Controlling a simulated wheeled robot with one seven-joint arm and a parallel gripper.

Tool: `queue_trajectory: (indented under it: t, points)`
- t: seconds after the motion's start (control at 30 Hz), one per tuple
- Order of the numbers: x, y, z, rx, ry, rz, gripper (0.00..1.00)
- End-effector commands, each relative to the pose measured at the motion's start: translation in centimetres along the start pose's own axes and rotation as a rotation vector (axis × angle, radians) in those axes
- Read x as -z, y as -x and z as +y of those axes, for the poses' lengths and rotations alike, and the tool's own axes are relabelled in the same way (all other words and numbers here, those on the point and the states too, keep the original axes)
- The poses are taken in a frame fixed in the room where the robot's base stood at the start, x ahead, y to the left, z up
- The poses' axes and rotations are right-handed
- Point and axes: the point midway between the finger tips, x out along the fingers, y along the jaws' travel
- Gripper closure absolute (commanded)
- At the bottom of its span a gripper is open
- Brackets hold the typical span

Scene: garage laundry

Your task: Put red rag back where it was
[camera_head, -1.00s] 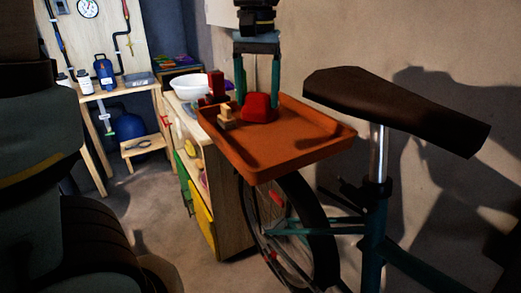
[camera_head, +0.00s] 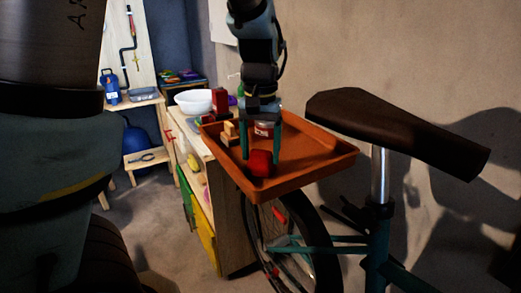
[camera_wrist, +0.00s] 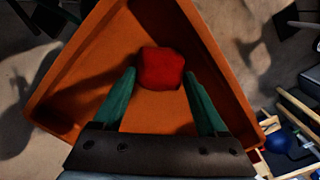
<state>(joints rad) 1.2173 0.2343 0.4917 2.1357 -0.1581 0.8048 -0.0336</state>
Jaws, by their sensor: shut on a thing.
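The red rag (camera_head: 260,163), a bunched lump, is between the fingertips of my gripper (camera_head: 261,158), which is shut on it. In the wrist view the rag (camera_wrist: 161,68) sits between the teal fingertips (camera_wrist: 161,76), with the orange tray (camera_wrist: 75,75) beneath. In the head view it is inside the tray's outline, close to the near rim (camera_head: 290,187). I cannot tell whether it touches the tray floor.
Wooden blocks (camera_head: 229,133) are in the tray's left part, and a small jar with a red label (camera_head: 263,129) shows behind the fingers. A white bowl (camera_head: 195,101) stands on the shelf unit behind. A bicycle saddle (camera_head: 398,130) is at the right. The tray's right side is clear.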

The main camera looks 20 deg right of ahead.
Motion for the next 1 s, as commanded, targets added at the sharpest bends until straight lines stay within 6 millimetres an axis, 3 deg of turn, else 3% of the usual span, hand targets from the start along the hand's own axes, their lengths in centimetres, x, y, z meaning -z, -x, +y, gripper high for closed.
queue_trajectory:
  t: [0.03, 0.23, 0.57, 0.67, 1.0]
  points:
    - [0.0, -0.1, 0.0, 0.0, 0.0, -0.001, 0.22]
    - [0.0, -0.1, 0.0, 0.0, 0.0, -0.001, 0.0]
    - [0.0, 0.5, 0.0, -0.001, 0.0, 0.001, 0.0]
    - [0.1, 1.8, 0.1, -0.002, -0.002, 0.003, 0.0]
    - [0.1, 8.8, 0.0, -0.002, 0.0, 0.004, 0.0]
